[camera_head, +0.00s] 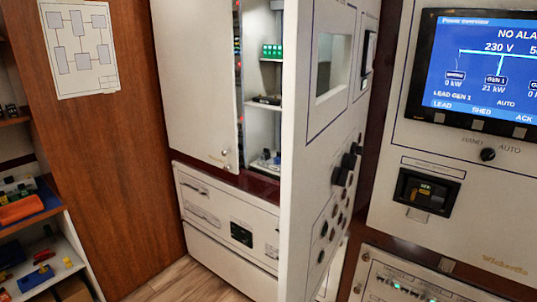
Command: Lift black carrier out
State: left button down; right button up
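A black block (425,192) with small yellow markings sits in a dark square recess on the right cream panel, under a small label. It looks seated in the recess. A second small black unit (241,234) sits in the low panel at the centre left. I cannot tell for sure which of these is the black carrier. A dark flat item (266,100) also lies on a shelf inside the half-open cabinet. Neither of my grippers shows in this view.
An open cabinet door (303,190) with black knobs stands out in the middle. Shelves with an orange item (21,210) and tools are at the left. Bare wood floor (190,282) shows at the bottom.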

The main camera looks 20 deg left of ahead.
aim_at(267, 156)
jog(key=z, duration=0.25)
jog(key=i+j+z, duration=0.25)
jog(key=j+z, duration=0.3)
jog(key=i+j+z, duration=0.1)
jog(key=j+z, duration=0.15)
jog(key=j, duration=0.2)
